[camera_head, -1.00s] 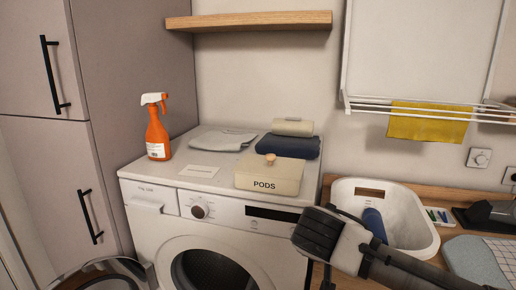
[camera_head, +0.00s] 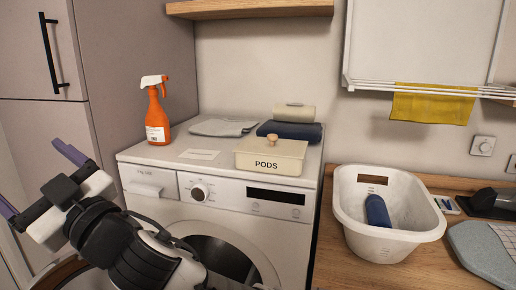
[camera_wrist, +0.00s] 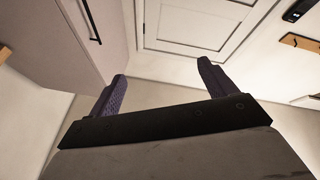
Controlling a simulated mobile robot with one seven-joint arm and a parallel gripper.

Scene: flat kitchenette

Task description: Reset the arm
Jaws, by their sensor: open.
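My gripper (camera_head: 38,180) is at the lower left of the head view, in front of the tall cabinet and left of the washing machine (camera_head: 275,233). Its two purple fingers are spread apart with nothing between them. The wrist view also shows my gripper (camera_wrist: 161,82) open and empty, pointing toward a pale panelled door (camera_wrist: 190,25) and the floor. My arm enters from the bottom of the head view and covers the lower left of the washing machine front.
An orange spray bottle (camera_head: 156,115), a PODS box (camera_head: 270,157) and folded cloths (camera_head: 290,131) sit on the washing machine. A white basket (camera_head: 350,215) holding a blue roll (camera_head: 377,212) stands on the wooden counter (camera_head: 335,262). The tall cabinet (camera_head: 130,65) is close behind my gripper.

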